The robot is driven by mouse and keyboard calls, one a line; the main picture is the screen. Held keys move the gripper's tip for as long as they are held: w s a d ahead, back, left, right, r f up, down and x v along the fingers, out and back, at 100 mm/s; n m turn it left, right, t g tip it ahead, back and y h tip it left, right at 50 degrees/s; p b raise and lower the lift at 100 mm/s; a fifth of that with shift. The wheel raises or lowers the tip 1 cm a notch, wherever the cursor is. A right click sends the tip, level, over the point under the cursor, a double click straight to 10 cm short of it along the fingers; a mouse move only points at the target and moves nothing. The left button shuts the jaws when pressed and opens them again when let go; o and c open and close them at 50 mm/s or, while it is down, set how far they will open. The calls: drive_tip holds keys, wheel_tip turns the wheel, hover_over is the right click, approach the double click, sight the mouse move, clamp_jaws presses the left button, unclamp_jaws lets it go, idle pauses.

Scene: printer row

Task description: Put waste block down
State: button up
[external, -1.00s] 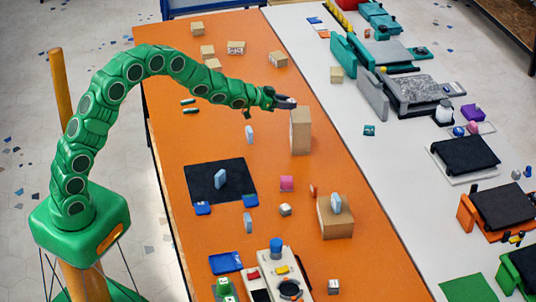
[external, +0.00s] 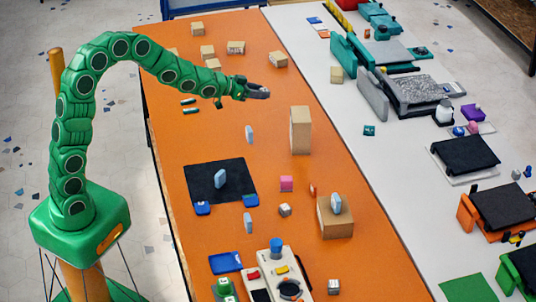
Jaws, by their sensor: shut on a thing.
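My gripper (external: 262,92) is in the air over the far half of the orange table (external: 350,235), up and left of a tall tan box (external: 300,130). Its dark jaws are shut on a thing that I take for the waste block. The jaws hide it almost wholly, so its shape and colour cannot be told. The jaws are clear of the tall box and the table top.
A black mat (external: 205,190) with a pale blue piece lies nearer. A pink block (external: 286,183), a small white cube (external: 285,210) and a tan box (external: 334,222) stand nearby. Several tan blocks lie at the far end. Printers line the white table (external: 400,150) on the right.

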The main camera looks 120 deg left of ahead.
drive_tip(key=shift+w+a+r, duration=0.4)
drive_tip(key=shift+w+r, duration=0.05)
drive_tip(key=shift+w, duration=0.2)
drive_tip(key=s+a+x, duration=0.1)
drive_tip(key=x, duration=0.8)
hover_over(294, 115)
drive_tip(key=f, duration=0.5)
drive_tip(key=shift+s+d+f, duration=0.15)
drive_tip(key=shift+s+d, duration=0.05)
drive_tip(key=shift+d, duration=0.1)
drive_tip(key=shift+w+a+f, duration=0.2)
drive_tip(key=shift+a+f, duration=0.1)
drive_tip(key=shift+f, duration=0.15)
wheel_tip(294, 115, down, 3)
drive_tip(key=shift+f, duration=0.2)
